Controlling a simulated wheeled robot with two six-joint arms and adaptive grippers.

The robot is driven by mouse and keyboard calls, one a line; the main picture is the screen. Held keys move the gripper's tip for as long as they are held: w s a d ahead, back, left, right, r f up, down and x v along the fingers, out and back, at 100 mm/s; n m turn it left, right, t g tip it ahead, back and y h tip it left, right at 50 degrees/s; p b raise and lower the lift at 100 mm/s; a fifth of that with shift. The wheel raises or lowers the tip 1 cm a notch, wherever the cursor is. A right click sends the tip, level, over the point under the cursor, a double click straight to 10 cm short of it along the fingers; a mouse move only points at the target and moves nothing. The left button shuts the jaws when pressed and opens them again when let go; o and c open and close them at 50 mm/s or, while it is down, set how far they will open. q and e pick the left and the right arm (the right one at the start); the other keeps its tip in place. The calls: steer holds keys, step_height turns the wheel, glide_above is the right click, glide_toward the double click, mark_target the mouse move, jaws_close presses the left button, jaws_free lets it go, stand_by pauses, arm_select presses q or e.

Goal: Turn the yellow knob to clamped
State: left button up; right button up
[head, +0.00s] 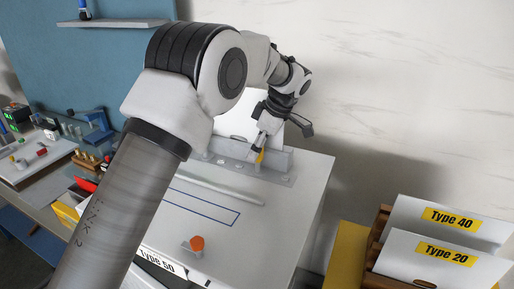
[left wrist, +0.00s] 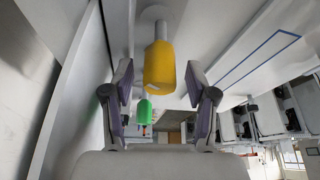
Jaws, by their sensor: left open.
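The yellow knob (left wrist: 160,62) hangs in the upper middle of the left wrist view, between the two open fingers of my left gripper (left wrist: 158,82). White gaps show on both sides of it, so the fingers look apart from it. In the head view a small part of the yellow knob (head: 259,157) shows at the grey rail at the back of the white cabinet, just below my left gripper (head: 264,143). The gripper points down at it and hides much of it. My right gripper is in neither view.
A green knob (left wrist: 144,112) sits beyond the yellow one. The white cabinet top (head: 290,205) carries an orange knob (head: 197,243) near its front and a blue outlined rectangle. White panels labelled Type 40 (head: 450,218) and Type 20 stand at the right. A wall rises behind.

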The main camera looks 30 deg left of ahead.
arm_select(q)
step_height(320, 180, up, 10)
stand_by(0.4)
steer(key=shift+f, duration=0.15)
steer(key=m+b, duration=0.1)
steer(key=m, duration=0.1)
steer(key=f+m+t+b, duration=0.1)
steer(key=m+b, duration=0.1)
steer(key=f+m+t+h+b, duration=0.1)
steer(key=m, duration=0.2)
steer(key=shift+s+b, duration=0.35)
steer(key=shift+s, duration=0.05)
steer(key=f+m+t+b, duration=0.1)
steer(key=f+m, duration=0.1)
steer(key=m, duration=0.1)
steer(key=f+m+t+h+b, duration=0.1)
steer(key=f+m, duration=0.2)
steer(key=m, duration=0.1)
steer(key=w+f+m+t+h, duration=0.1)
steer(key=f+m, duration=0.1)
steer(key=m, duration=0.2)
steer(key=shift+f+b, duration=0.3)
steer(key=shift+b, duration=0.1)
steer(key=shift+d, duration=0.1)
